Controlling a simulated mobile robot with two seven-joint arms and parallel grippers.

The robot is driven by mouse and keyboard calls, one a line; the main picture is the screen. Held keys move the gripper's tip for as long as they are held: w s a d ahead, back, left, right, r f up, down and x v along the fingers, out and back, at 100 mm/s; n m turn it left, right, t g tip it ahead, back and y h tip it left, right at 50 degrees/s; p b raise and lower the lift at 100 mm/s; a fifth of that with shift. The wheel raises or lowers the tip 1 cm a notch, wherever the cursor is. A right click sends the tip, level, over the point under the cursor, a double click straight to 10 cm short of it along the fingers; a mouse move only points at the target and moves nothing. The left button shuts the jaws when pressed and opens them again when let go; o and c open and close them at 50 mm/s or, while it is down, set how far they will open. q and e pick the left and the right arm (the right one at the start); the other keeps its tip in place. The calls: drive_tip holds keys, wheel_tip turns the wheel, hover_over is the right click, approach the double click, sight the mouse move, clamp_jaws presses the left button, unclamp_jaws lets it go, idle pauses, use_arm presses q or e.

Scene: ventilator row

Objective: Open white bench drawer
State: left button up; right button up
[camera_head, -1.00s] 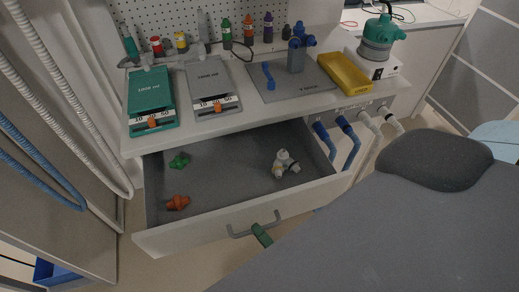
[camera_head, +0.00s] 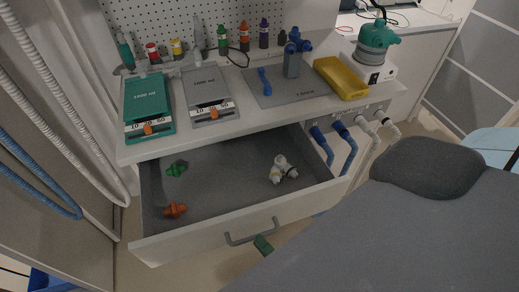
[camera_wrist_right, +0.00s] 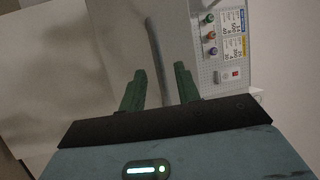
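The white bench drawer (camera_head: 205,240) stands pulled out below the bench top, its grey inside showing. Its grey bar handle (camera_head: 252,233) is on the front face. My right gripper (camera_head: 263,244) is just in front of the handle near its right end; only a green fingertip part shows in the head view. In the right wrist view, the two green fingers (camera_wrist_right: 160,88) are spread apart, with the handle bar (camera_wrist_right: 158,50) lined up between them. I cannot tell how far the bar lies from the fingertips. My left gripper is not in view.
The drawer holds an orange part (camera_head: 175,210), a green part (camera_head: 176,169) and a white fitting (camera_head: 283,169). The bench top (camera_head: 240,122) carries a green test lung (camera_head: 149,101), a grey one (camera_head: 207,95) and a yellow tray (camera_head: 341,78). Blue hoses (camera_head: 322,146) hang right of the drawer.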

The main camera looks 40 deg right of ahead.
use_arm(q)
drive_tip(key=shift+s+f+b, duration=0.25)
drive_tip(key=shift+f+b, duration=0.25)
drive_tip(key=shift+b, duration=0.05)
use_arm(e)
drive_tip(key=v, duration=0.6)
